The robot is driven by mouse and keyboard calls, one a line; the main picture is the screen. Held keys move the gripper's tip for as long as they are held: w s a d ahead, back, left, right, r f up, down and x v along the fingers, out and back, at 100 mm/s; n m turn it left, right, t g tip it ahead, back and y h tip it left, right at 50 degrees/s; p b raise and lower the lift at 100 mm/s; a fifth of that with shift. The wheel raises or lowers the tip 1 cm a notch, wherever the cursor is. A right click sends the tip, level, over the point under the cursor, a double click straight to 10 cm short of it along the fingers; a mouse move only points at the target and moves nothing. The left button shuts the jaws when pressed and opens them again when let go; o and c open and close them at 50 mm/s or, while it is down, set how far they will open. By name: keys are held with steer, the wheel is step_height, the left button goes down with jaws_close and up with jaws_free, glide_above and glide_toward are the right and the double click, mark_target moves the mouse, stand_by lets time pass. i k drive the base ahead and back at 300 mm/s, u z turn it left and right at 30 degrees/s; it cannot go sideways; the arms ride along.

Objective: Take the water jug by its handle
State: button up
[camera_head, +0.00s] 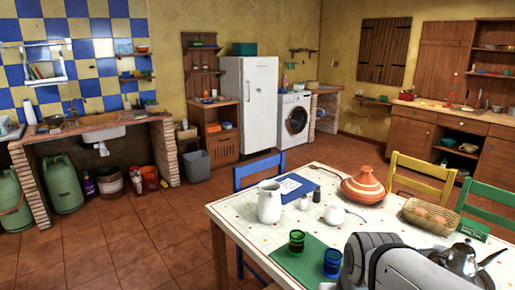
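The white water jug (269,205) stands upright on the white patterned table (232,212), near its left edge. At this size I cannot clearly tell which side its handle is on. Nothing is touching the jug from my arm. A grey link of my arm (405,268) shows large at the bottom right, over the near part of the table. My gripper itself is not visible, so its opening and contents are hidden.
A blue book (292,187) lies behind the jug; small white pots (334,215) stand right. A green glass (296,241) and blue glass (332,262) stand nearer. A tagine (363,188), basket (431,216) and kettle (461,260) are farther right. Open floor lies left.

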mark_target(269, 204)
steer(key=k, duration=0.6)
steer(key=u, duration=0.65)
steer(key=i, duration=1.35)
steer(key=u, duration=0.3)
steer(key=i, duration=1.1)
steer(key=z, duration=0.45)
